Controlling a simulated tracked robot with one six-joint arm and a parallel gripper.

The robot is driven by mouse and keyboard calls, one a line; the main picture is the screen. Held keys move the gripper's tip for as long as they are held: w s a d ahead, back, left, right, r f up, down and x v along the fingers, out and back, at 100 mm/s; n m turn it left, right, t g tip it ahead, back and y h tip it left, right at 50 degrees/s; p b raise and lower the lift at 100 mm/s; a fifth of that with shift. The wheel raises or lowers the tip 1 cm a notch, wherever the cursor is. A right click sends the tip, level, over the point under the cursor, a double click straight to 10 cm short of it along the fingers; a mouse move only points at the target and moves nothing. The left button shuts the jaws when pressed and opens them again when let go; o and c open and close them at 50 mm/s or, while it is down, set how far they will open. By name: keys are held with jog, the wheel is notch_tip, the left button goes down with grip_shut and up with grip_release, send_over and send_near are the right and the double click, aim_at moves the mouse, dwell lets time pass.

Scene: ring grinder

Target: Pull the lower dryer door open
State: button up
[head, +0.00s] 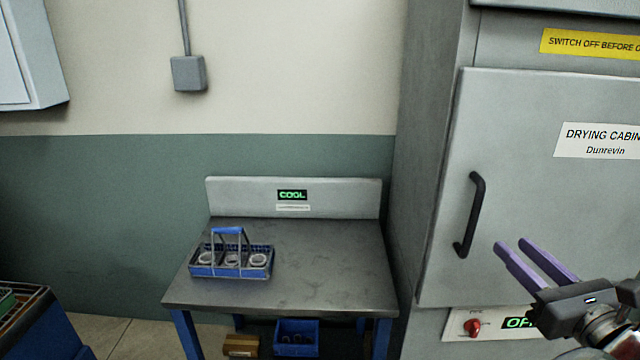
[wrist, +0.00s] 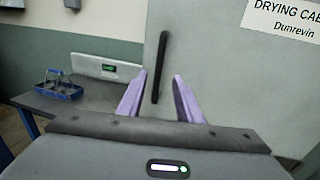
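The grey dryer door (head: 540,200) is shut on the drying cabinet at the right of the head view. Its black vertical bar handle (head: 475,215) is near the door's left edge. It also shows in the wrist view (wrist: 160,68), between the fingers in the picture and beyond them. My gripper (head: 524,244) has two purple fingers spread apart with nothing between them. It is in front of the door, right of the handle in the head view, and apart from it. In the wrist view my gripper (wrist: 160,82) points toward the handle's lower part.
A metal table (head: 310,265) with a "COOL" sign (head: 292,195) holds a blue carrier (head: 230,262) with several rings, left of the cabinet. Below the door is a panel with a red knob (head: 473,327). A blue bin (head: 297,338) and cardboard box (head: 240,346) are under the table.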

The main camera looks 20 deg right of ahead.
aim_at(478, 214)
jog(key=shift+w+d, duration=0.2)
jog(key=shift+w, duration=2.1)
jog(key=shift+w+d, duration=0.25)
jog(key=shift+w, duration=2)
jog(key=shift+w+d, duration=0.2)
jog(key=shift+w, duration=2.1)
jog(key=shift+c, duration=0.4)
grip_shut()
jog(key=shift+d, duration=0.15)
jog(key=shift+s, duration=0.15)
